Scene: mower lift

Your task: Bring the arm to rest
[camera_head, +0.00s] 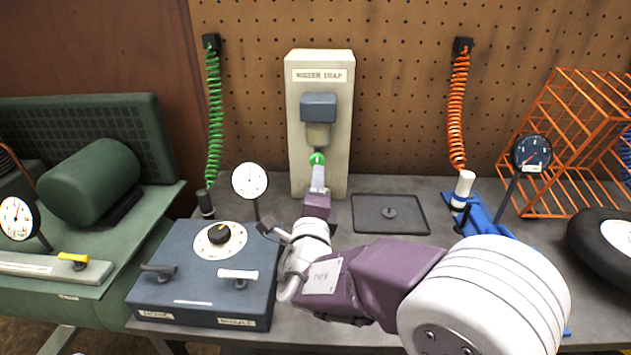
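My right arm comes in from the lower right, with purple and white links, and reaches across the bench to the water trap. My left arm and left gripper are not in view.
A blue control box (200,285) with a dial and two levers stands left of my forearm. A round gauge (250,180) stands behind it. A black tray (415,228) lies right of the water trap. Green (213,110) and orange (458,105) coiled hoses hang either side.

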